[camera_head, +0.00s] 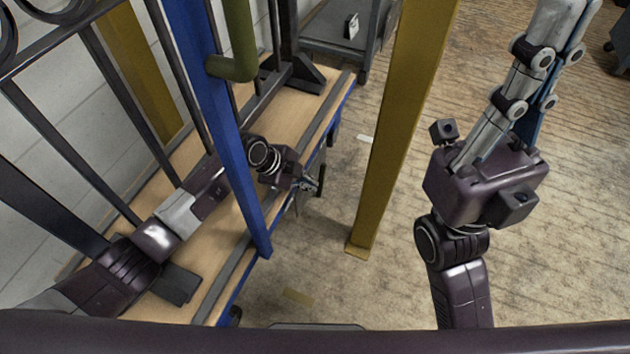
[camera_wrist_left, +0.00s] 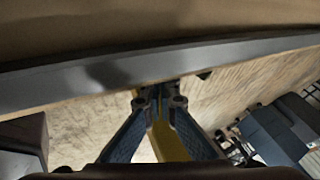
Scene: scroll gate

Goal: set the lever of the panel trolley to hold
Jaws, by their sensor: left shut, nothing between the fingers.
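The panel trolley (camera_head: 300,107) has a wooden deck with a blue edge, and dark upright bars stand on it. I cannot make out its lever or a hold mark in either view. My left gripper (camera_head: 312,184) is shut and empty beside the deck's long edge, past the blue post. In the left wrist view its fingertips (camera_wrist_left: 160,97) meet just below a grey edge strip (camera_wrist_left: 100,80); whether they touch it I cannot tell. My right gripper (camera_head: 556,40) points up at the right, its fingertips cut off by the frame.
A blue post (camera_head: 215,120) with an olive green bent handle (camera_head: 237,45) stands across my left arm. A yellow post (camera_head: 400,120) stands between my arms. A grey cart (camera_head: 335,28) is at the back. The wooden floor between the yellow post and my right arm is clear.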

